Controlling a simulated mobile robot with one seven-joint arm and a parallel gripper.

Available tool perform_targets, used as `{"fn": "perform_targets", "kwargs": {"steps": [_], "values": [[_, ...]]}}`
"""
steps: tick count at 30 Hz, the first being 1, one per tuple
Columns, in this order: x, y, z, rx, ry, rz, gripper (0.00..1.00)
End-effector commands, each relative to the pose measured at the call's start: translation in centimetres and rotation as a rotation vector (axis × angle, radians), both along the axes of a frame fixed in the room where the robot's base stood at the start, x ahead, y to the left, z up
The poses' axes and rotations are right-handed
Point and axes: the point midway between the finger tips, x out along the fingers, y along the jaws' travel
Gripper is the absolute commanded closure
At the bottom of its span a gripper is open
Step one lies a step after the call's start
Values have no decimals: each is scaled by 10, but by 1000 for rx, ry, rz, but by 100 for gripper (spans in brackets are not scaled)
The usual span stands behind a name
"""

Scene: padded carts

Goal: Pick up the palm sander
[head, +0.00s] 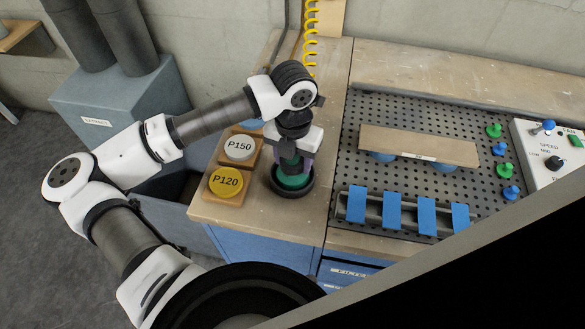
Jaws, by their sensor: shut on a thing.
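The palm sander (291,181) is a round green tool that sits in or just above a dark round holder (277,193) on the wooden top of the blue cabinet. My gripper (292,163) points straight down over it and is shut on the sander's upper part. My gripper and wrist hide most of the sander's top. I cannot tell whether the sander is clear of the holder.
A yellow P120 disc (226,182) and a pale P150 disc (240,147) lie left of the sander. To the right, a perforated bench (430,195) holds a wooden board (418,143), blue clamps (392,208) and green and blue knobs. A yellow coiled hose (311,40) hangs behind.

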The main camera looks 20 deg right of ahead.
Motion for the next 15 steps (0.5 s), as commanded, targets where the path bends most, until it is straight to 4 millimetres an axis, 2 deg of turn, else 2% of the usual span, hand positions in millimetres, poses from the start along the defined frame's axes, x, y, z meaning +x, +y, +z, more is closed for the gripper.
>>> {"fn": "perform_targets", "kwargs": {"steps": [1,5,15], "values": [[0,0,0,0,0,0,84],[0,0,1,-1,-2,0,100],[1,0,5,-1,-3,0,100]]}}
